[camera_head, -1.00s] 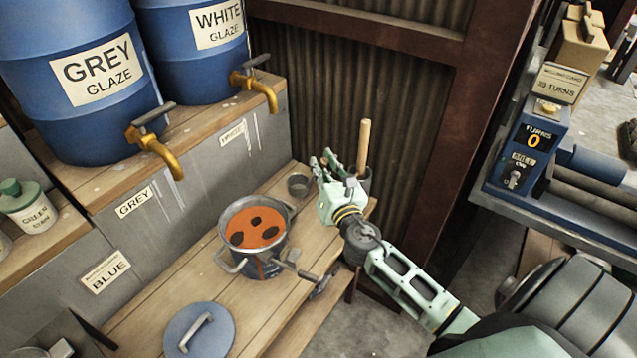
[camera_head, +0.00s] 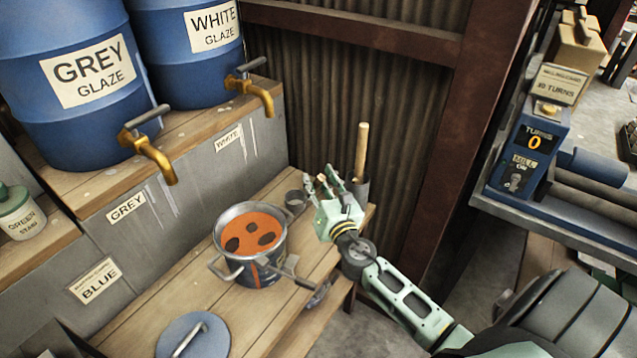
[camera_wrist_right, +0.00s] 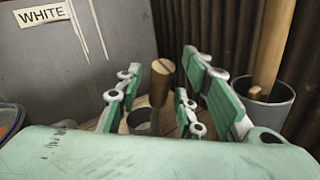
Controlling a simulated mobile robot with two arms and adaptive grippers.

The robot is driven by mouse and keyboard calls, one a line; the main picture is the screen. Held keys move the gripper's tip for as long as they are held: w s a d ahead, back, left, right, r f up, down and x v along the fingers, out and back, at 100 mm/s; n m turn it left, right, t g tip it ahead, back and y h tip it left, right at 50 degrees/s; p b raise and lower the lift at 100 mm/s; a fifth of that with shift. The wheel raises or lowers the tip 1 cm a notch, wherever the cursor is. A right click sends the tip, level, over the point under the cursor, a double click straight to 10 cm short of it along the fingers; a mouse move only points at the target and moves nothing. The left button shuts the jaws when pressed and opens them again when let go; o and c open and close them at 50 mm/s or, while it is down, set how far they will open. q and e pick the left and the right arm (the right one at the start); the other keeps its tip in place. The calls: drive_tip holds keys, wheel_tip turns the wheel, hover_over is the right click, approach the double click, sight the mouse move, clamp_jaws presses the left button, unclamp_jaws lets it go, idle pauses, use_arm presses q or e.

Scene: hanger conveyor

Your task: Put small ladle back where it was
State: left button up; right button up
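The small ladle appears to be the small grey cup (camera_head: 295,201) on the bench, right of the pot. In the wrist view a cup (camera_wrist_right: 141,122) shows low between my fingers, with an upright brown handle-like cylinder (camera_wrist_right: 160,82) by it. My right gripper (camera_head: 326,182) is just right of the cup. Its fingers (camera_wrist_right: 165,85) stand apart on either side of the cylinder, with visible gaps. Whether cup and cylinder are one piece is hard to tell. My left gripper is not in view.
A metal pot (camera_head: 220,244) of orange glaze stands left of the cup. A grey holder (camera_wrist_right: 268,105) with a wooden stick (camera_head: 361,152) stands close to my right gripper's right. A blue lid (camera_head: 212,342) lies in front. A corrugated wall (camera_head: 320,100) is behind.

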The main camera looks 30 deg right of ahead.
drive_tip(key=shift+r, duration=0.2)
drive_tip(key=b+v, duration=0.1)
drive_tip(key=v, duration=1.1)
drive_tip(key=shift+b, duration=0.35)
